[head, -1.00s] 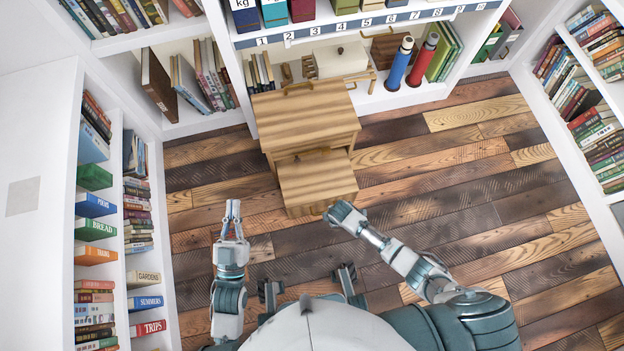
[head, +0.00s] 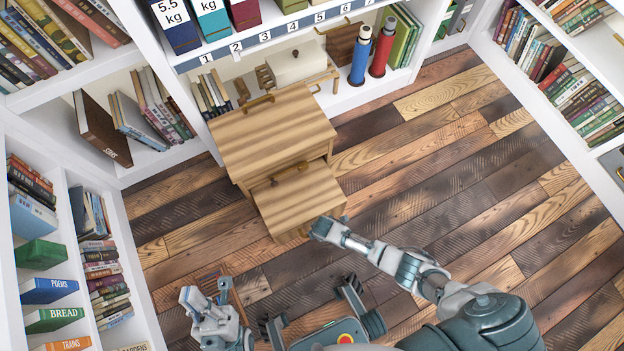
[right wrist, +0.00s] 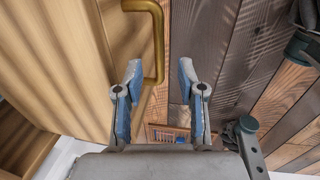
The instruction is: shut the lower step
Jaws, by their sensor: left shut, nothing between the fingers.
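A wooden two-step unit stands against the shelves. Its upper step (head: 270,140) is striped wood with a brass handle on top. The lower step (head: 300,205) juts out in front of it, with a handle near its back edge. My right gripper (head: 322,230) is at the front right corner of the lower step. In the right wrist view the right gripper (right wrist: 160,78) is open, its blue-padded fingers apart. A brass handle (right wrist: 158,40) on the wood shows beyond and between them; contact cannot be told. My left gripper (head: 208,297) is shut and empty, low in the head view.
White bookshelves (head: 75,160) line the left, back and right. A blue bottle (head: 361,55) and a red bottle (head: 382,50) stand on the back shelf. The plank floor (head: 470,190) right of the unit is clear.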

